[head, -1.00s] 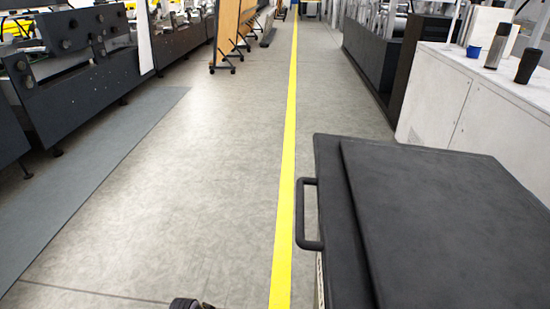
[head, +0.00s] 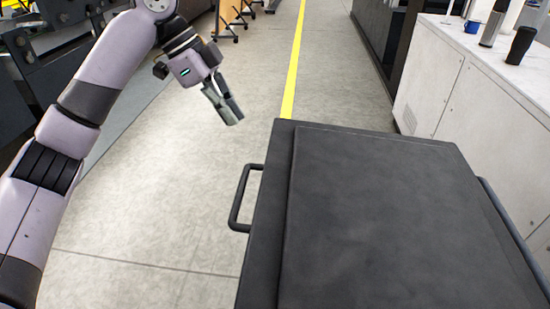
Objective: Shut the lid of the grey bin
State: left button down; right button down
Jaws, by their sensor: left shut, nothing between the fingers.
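The dark grey bin (head: 268,215) fills the lower right of the head view, seen from above. Its top is covered by a broad dark panel, the lid (head: 385,215), which looks flat from here. I cannot tell whether the lid is fully down. A bar handle (head: 239,200) sticks out on the left side and another dark bar shows on the right side. My left gripper (head: 233,114) is shut and empty, raised in the air beyond the bin's far left corner, apart from it. My right gripper is not in view.
A white cabinet (head: 465,95) with a blue cup (head: 472,26) and dark tumblers (head: 519,46) on top stands at the right. Dark machinery (head: 30,70) lines the left. The floor (head: 170,200) left of the bin is clear, with a yellow line (head: 293,70) running away.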

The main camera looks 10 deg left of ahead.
pick_arm(q)
jog(key=p, duration=0.3)
send_over(247, 179)
notch_tip(247, 179, down, 12)
jog(key=shift+f, duration=0.2)
